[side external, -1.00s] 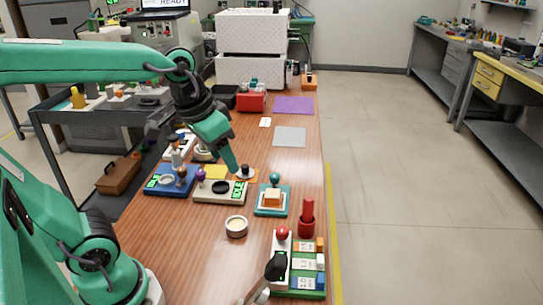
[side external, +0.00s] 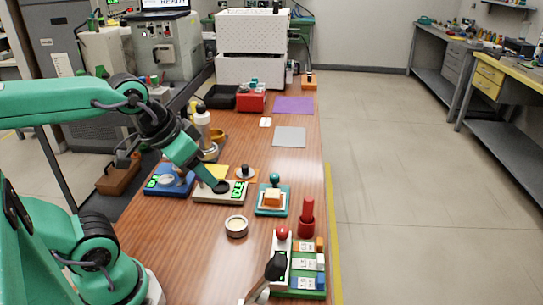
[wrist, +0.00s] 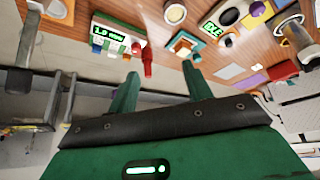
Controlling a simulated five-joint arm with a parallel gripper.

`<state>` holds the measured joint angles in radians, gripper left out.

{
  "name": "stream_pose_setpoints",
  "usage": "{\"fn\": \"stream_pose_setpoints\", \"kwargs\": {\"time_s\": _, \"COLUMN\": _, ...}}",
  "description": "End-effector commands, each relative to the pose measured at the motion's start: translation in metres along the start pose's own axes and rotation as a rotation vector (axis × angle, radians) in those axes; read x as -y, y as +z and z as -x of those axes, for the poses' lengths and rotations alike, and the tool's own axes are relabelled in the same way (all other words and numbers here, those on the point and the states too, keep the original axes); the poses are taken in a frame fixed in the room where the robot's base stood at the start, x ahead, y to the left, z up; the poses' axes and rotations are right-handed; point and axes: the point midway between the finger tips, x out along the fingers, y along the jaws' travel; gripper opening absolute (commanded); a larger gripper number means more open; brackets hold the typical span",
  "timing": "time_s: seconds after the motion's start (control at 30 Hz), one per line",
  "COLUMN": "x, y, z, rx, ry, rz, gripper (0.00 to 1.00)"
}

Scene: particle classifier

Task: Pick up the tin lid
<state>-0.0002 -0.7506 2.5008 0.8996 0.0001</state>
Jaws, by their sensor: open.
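A round disc with a dark knob, which looks like the tin lid (side external: 245,173), lies on a small orange mat; it also shows near the top right of the wrist view (wrist: 258,9). A round tin with a pale inside (side external: 236,227) stands nearer the camera, apart from it; it also shows at the top of the wrist view (wrist: 175,12). My gripper (side external: 213,183) is open, its fingers angled down over the cream scale, left of the lid. Its spread fingers (wrist: 160,72) have nothing between them in the wrist view.
The cream scale (side external: 207,196) with a dark pan is below my gripper, beside a blue device (side external: 160,189). A teal stand with an orange block (side external: 272,200) is right of the lid. A red holder (side external: 306,220) stands near the table's right edge. Bare wood lies around the tin.

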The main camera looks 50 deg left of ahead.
Motion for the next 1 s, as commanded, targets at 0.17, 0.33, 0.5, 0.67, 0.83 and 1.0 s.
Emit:
{"fn": "stream_pose_setpoints", "kwargs": {"time_s": 0.17, "x": 0.0, "y": 0.0, "z": 0.0, "rx": 0.0, "ry": 0.0, "rz": 0.0, "gripper": 0.56}}
{"fn": "stream_pose_setpoints", "kwargs": {"time_s": 0.33, "x": 0.0, "y": 0.0, "z": 0.0, "rx": 0.0, "ry": 0.0, "rz": 0.0, "gripper": 0.81}}
{"fn": "stream_pose_setpoints", "kwargs": {"time_s": 0.5, "x": 0.0, "y": 0.0, "z": 0.0, "rx": 0.0, "ry": 0.0, "rz": 0.0, "gripper": 0.81}}
{"fn": "stream_pose_setpoints", "kwargs": {"time_s": 0.67, "x": 0.001, "y": -0.002, "z": 0.0, "rx": 0.003, "ry": -0.001, "rz": 0.0, "gripper": 0.81}}
{"fn": "stream_pose_setpoints", "kwargs": {"time_s": 0.83, "x": 0.004, "y": -0.011, "z": -0.001, "rx": 0.019, "ry": -0.008, "rz": 0.0, "gripper": 0.81}}
{"fn": "stream_pose_setpoints", "kwargs": {"time_s": 1.0, "x": 0.012, "y": -0.032, "z": -0.006, "rx": 0.053, "ry": -0.02, "rz": -0.002, "gripper": 0.81}}
